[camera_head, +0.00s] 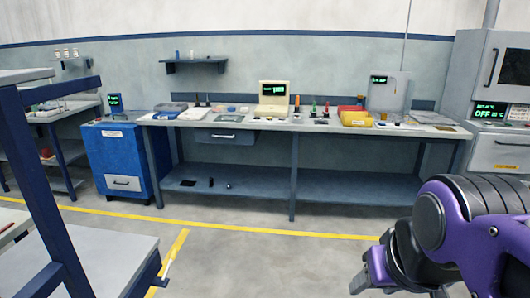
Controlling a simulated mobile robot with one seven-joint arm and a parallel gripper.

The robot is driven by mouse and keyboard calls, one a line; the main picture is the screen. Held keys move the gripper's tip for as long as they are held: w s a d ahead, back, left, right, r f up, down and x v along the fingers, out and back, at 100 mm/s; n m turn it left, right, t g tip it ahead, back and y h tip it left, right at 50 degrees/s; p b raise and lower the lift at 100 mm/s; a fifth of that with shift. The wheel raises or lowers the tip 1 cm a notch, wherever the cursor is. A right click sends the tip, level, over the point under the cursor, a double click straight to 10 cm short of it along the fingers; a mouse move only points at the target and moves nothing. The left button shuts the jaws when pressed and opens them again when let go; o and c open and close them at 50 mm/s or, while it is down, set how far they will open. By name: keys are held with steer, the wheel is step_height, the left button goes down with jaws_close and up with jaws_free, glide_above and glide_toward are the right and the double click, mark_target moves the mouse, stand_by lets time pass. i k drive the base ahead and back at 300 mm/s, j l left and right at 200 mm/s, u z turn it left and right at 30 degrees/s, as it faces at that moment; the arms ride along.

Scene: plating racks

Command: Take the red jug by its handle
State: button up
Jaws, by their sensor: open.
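I cannot make out a red jug with a handle in the head view. A small reddish object (47,154) sits on the lower shelf of the rack at the far left, too small to identify. My gripper (368,273) is at the lower right, at the end of my purple and black arm. It is open, pointing down and left over the floor, and touches nothing that I can see. Its fingers are partly hidden by the wrist.
A long workbench (240,122) with bins and instruments stands along the back wall. A blue cabinet (120,165) stands at its left. A dark blue frame rack (50,190) is close at the left. A grey oven (498,100) is at the right. The middle floor is clear.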

mark_target(46, 153)
steer(key=i+z, duration=0.15)
steer(key=i, duration=2.2)
steer(key=i+u, duration=0.4)
steer(key=i+l+u, duration=0.1)
steer(key=i+u, duration=0.5)
steer(key=u, duration=0.2)
steer(key=i+u, duration=0.25)
steer(key=u, duration=0.15)
steer(key=i+u, duration=0.2)
steer(key=u, duration=0.2)
steer(key=i+j+u, duration=0.1)
steer(key=i+u, duration=0.9)
steer(key=i, duration=1)
steer(key=i+z, duration=0.2)
steer(key=i, duration=1)
steer(key=i+z, duration=0.3)
steer(key=i, duration=0.2)
steer(key=i+j+z, duration=0.3)
steer(key=i, duration=0.2)
